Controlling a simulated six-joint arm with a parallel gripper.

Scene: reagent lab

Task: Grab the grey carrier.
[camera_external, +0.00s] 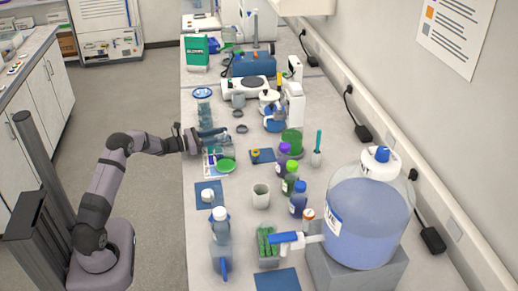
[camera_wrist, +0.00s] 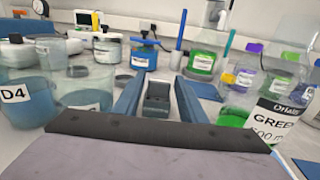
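A small dark grey box-like piece (camera_wrist: 158,98), which looks like the grey carrier, shows in the wrist view straight ahead between my fingers. Its top looks open, with a raised back part. My gripper (camera_wrist: 158,90) has its two blue fingers apart, one on each side of the piece, with a visible gap. I cannot tell whether the fingertips reach past it. In the external view my gripper (camera_external: 218,133) is low over the bench's left side, pointing right. There the carrier is too small and hidden to make out clearly.
In the wrist view, a D4 beaker (camera_wrist: 28,97) and another beaker (camera_wrist: 84,92) stand close left. A green-filled beaker (camera_wrist: 270,115) stands close right. A large blue carboy (camera_external: 365,215) stands front right.

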